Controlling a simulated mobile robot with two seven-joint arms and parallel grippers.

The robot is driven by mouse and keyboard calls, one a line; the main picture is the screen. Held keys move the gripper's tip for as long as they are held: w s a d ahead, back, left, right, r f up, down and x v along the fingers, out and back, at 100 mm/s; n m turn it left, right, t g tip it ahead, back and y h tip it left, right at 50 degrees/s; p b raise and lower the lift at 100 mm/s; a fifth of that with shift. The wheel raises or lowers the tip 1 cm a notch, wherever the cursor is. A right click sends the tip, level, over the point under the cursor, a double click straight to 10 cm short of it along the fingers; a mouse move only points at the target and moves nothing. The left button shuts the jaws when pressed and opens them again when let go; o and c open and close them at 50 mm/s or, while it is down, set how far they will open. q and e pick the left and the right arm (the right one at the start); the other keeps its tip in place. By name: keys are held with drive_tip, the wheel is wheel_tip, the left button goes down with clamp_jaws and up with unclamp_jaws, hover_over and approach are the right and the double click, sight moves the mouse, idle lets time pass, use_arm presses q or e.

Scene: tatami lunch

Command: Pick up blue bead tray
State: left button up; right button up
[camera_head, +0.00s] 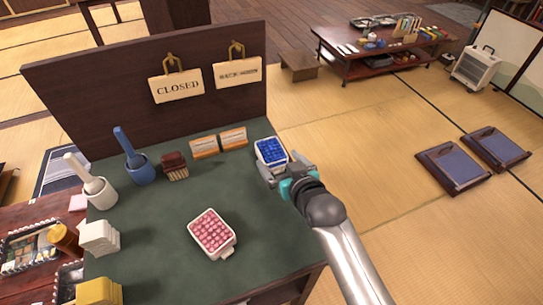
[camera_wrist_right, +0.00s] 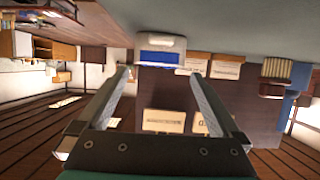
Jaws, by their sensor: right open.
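The blue bead tray (camera_head: 270,151), a small white tray filled with blue beads, sits at the right back edge of the green-topped table (camera_head: 160,230). My right gripper (camera_head: 284,166) is open at the tray's near side, its fingers pointing toward it. In the right wrist view, which looks upside down, the tray (camera_wrist_right: 160,43) lies beyond and between the two spread fingertips (camera_wrist_right: 159,74), with its white tab toward the top. Whether the fingers touch the tray cannot be told. My left gripper is not in view.
A pink bead tray (camera_head: 212,232) lies nearer on the table. Two orange-and-white boxes (camera_head: 218,143), a brush (camera_head: 174,166), and blue (camera_head: 139,168) and white (camera_head: 100,193) mortars stand along the back, before a dark board (camera_head: 130,85) with hanging signs.

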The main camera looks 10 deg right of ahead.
sight(272, 151)
drive_tip(key=b+x, duration=0.1)
drive_tip(key=x, duration=0.1)
drive_tip(key=shift+w+d+f, duration=0.1)
drive_tip(key=shift+w+f, duration=0.3)
drive_tip(key=shift+w, duration=0.45)
drive_tip(key=c, duration=1.2)
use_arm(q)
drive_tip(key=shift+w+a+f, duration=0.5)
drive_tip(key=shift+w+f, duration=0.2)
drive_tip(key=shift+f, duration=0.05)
use_arm(e)
drive_tip(key=shift+c, duration=0.3)
